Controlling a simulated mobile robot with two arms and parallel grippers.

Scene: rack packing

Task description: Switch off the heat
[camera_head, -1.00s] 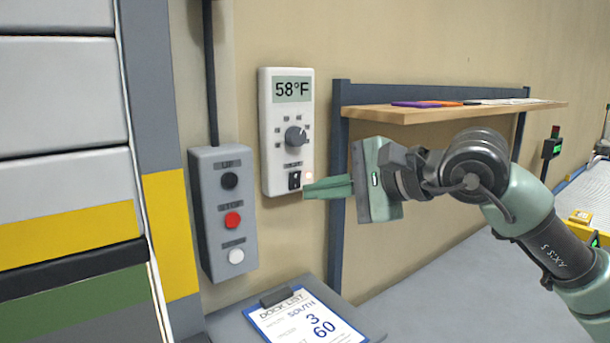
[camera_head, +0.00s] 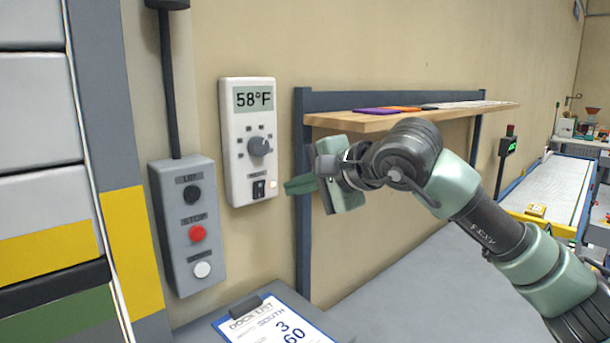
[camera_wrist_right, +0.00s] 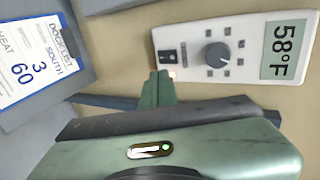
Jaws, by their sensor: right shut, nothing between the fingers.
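A white thermostat panel (camera_head: 249,140) hangs on the beige wall, its screen reading 58°F. It has a grey round dial (camera_head: 260,146) and, below that, a small black rocker switch (camera_head: 259,189). A small light beside the switch glows pale. In the right wrist view the panel lies sideways, with the switch (camera_wrist_right: 168,56) at its left end. My right gripper (camera_head: 287,187) is shut and empty, its green fingertips just right of the panel's lower edge, apart from the switch. The fingertips (camera_wrist_right: 155,75) also show close beside the switch in the right wrist view. My left gripper is not in view.
A grey control box (camera_head: 187,225) with black, red and white buttons is on the wall left of the panel. A wooden shelf (camera_head: 400,120) with flat coloured items is at right behind my arm. A clipboard (camera_head: 270,325) lies below. A conveyor (camera_head: 545,190) stands farther right.

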